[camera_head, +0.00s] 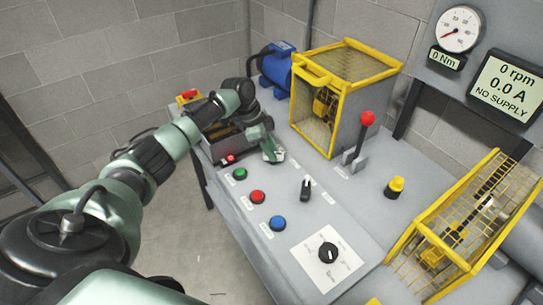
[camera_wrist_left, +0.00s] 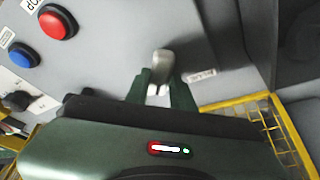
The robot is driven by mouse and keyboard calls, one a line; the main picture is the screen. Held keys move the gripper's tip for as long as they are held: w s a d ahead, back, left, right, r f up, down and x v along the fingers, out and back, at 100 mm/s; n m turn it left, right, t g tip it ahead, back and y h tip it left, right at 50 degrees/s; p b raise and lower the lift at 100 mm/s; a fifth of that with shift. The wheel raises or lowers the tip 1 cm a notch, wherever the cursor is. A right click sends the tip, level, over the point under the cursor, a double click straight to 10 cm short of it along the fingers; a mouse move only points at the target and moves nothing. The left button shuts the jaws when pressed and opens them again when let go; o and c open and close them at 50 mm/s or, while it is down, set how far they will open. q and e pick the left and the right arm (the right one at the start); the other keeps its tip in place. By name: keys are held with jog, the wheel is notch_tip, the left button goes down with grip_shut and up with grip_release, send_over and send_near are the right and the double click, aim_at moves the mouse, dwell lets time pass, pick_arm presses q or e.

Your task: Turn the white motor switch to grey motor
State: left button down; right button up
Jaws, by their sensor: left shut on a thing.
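My left gripper (camera_head: 270,151) reaches the far left part of the grey console. In the left wrist view the gripper (camera_wrist_left: 158,88) is shut on a pale grey-white switch handle (camera_wrist_left: 160,58), whose tip stands out between the fingers. In the head view the fingers mostly hide this switch, with a pale part showing at its foot (camera_head: 276,157). A small label (camera_wrist_left: 202,75) lies beside it, too blurred to read. A blue motor (camera_head: 275,67) sits at the back. A grey cylinder (camera_head: 527,232), perhaps the grey motor, is partly cut off at the right.
Green (camera_head: 240,174), red (camera_head: 257,196) and blue (camera_head: 278,223) buttons line the console's near side. A dark switch with a white tip (camera_head: 305,190), a black rotary knob (camera_head: 328,253) and a red-knobbed lever (camera_head: 365,125) stand nearby. Yellow cages (camera_head: 345,62) border the console.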

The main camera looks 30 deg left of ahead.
pick_arm(q)
jog(key=shift+a+m+g+b, duration=0.1)
jog(key=shift+m+g+b, duration=0.2)
jog(key=shift+m+b, duration=0.3)
jog(key=c, duration=1.2)
grip_release()
jog(key=b+v, duration=0.1)
jog(key=v, duration=0.6)
jog(key=shift+a+r, duration=0.2)
jog(key=shift+r, duration=0.15)
